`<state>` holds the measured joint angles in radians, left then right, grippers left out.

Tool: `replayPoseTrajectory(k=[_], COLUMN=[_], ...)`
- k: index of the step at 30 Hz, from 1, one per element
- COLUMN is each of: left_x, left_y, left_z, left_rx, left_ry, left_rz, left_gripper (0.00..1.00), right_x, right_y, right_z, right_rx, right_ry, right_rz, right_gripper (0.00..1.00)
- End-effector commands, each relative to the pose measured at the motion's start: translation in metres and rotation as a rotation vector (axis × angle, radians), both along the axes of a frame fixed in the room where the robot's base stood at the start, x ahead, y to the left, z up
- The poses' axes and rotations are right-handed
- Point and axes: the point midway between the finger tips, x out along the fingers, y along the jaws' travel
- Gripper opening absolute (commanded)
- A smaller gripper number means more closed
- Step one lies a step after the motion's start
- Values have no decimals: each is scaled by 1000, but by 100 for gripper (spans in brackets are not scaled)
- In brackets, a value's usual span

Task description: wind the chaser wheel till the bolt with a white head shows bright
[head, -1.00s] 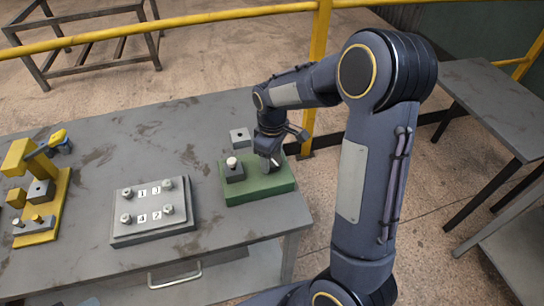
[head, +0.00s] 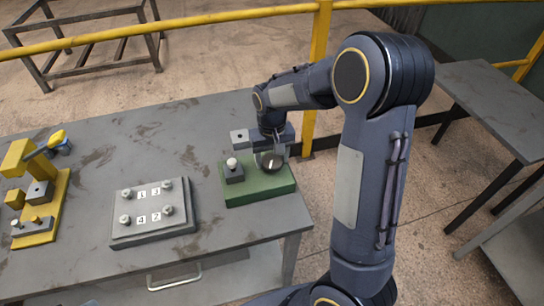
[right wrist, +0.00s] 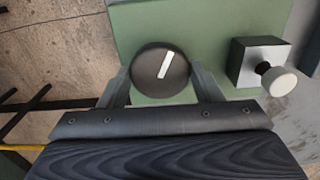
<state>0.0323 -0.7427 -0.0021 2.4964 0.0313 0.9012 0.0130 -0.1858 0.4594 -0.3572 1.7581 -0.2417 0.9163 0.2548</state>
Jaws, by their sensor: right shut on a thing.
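The chaser wheel (head: 271,163) is a round dark knob on a green base (head: 250,194) at the right end of the table. In the right wrist view the wheel (right wrist: 161,72) carries a white bar, tilted slightly right of upright. My right gripper (head: 271,157) is shut on the wheel, one finger on each side; it also shows in the right wrist view (right wrist: 160,86). The bolt with a white head (head: 232,162) stands on a grey block beside the wheel. In the right wrist view its head (right wrist: 279,84) looks plain off-white. My left gripper is out of view.
A grey plate (head: 153,228) with several bolts and number labels lies left of the green base. A yellow fixture (head: 52,205) stands at the table's left. A small grey block (head: 240,138) sits behind the base. A yellow rail (head: 318,75) runs behind the table.

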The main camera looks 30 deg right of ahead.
Motion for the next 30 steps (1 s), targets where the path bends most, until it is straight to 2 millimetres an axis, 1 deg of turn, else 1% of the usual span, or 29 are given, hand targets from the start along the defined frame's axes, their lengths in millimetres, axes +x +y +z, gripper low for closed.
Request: replayPoseTrajectory(k=[8, 20, 21, 26, 30], left_x=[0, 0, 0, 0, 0], left_y=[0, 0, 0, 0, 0], left_z=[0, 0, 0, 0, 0], left_rx=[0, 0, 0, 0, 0], left_ry=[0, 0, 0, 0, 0], left_rz=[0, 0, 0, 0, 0], left_gripper=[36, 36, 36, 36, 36], right_x=[0, 1, 1, 0, 0], right_y=[0, 0, 0, 0, 0], right_z=[0, 0, 0, 0, 0], right_rx=[0, -1, -1, 0, 0], right_ry=[-1, -2, -2, -1, -1], right_rz=[-62, -68, -67, -67, -67], right_gripper=[36, 36, 60, 80, 80])
